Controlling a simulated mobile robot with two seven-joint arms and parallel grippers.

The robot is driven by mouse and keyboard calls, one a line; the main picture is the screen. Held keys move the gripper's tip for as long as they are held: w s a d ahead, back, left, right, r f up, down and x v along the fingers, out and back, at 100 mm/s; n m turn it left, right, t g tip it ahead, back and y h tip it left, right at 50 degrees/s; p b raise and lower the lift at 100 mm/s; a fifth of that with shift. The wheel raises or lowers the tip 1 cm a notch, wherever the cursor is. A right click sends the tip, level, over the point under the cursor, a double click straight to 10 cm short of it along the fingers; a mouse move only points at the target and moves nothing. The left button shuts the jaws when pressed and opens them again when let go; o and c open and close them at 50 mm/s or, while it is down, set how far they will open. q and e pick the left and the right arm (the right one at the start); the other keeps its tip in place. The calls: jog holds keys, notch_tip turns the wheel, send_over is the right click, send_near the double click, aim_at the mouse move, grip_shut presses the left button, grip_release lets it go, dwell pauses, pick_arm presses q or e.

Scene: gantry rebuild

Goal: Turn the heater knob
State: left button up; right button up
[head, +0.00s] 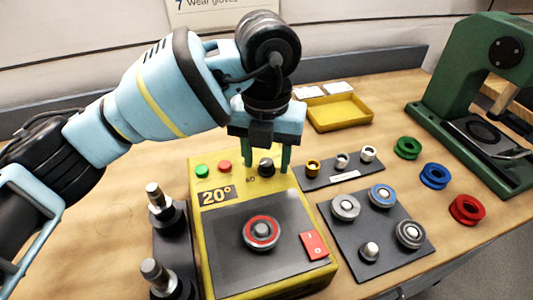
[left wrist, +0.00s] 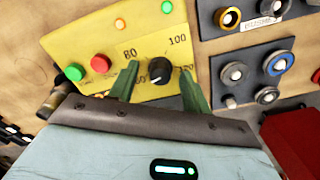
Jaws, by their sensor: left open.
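The heater is a yellow box (head: 205,226) in the middle of the bench with a "20°" display. Its black heater knob (head: 266,167) sits on the upper panel, right of a green button (head: 202,171) and a red button (head: 225,166). My left gripper (head: 267,170) points down over the panel, its green fingers apart on either side of the knob. In the left wrist view the knob (left wrist: 159,70) shows between the open fingers, with a white pointer mark and the numbers 80 and 100 around it. I cannot tell whether either finger touches it. My right gripper is not in view.
A bearing with a red ring (head: 261,232) lies on the heater's dark plate, beside a red switch (head: 314,245). Dark trays with rings and bearings (head: 345,240) stand to the right. A yellow tray (head: 338,112), colored rings (head: 434,176) and a green press (head: 470,90) lie beyond.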

pick_arm(q)
jog(key=shift+c, duration=0.2)
jog(key=c, duration=0.9)
jog(key=shift+c, duration=0.2)
